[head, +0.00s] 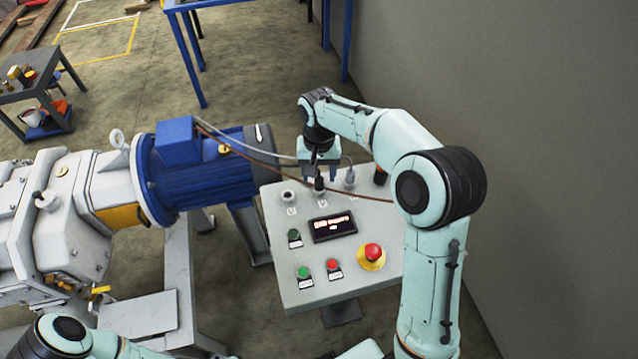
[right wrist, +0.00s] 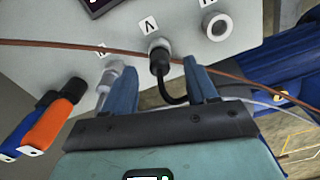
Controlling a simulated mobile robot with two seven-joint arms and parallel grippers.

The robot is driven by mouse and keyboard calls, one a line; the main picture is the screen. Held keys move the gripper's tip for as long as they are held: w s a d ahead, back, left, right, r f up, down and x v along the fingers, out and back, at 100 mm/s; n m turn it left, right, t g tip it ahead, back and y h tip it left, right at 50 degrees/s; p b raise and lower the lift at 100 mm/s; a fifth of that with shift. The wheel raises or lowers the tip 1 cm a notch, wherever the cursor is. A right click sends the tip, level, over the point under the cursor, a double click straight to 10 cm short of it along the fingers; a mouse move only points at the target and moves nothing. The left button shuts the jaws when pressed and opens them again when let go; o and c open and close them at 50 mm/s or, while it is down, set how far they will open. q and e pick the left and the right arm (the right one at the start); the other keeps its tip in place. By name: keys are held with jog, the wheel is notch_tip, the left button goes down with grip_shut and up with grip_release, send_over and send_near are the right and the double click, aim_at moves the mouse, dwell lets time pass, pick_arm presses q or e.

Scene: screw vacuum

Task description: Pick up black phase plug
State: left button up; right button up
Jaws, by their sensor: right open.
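The black phase plug (right wrist: 159,61) sits in the panel socket by the V label in the right wrist view. Its black cable curves down and to the right. In the head view the plug (head: 319,186) shows just below my right gripper (head: 319,171). My right gripper (right wrist: 157,72) is open, with its two blue fingers on either side of the plug. I cannot tell whether they touch it. My left arm shows at the lower left of the head view, but its gripper is out of frame.
The control panel (head: 288,260) carries buttons, a display and a red emergency stop (head: 373,252). A grey plug (right wrist: 111,74) stands beside the left finger. An empty socket (right wrist: 215,26) is on the other side. A brown cable (right wrist: 60,44) crosses the panel. A blue motor (head: 207,180) stands left.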

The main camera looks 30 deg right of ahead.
aim_at(319, 185)
jog(key=shift+f, duration=1.4)
grip_shut()
jog(key=shift+r, duration=0.1)
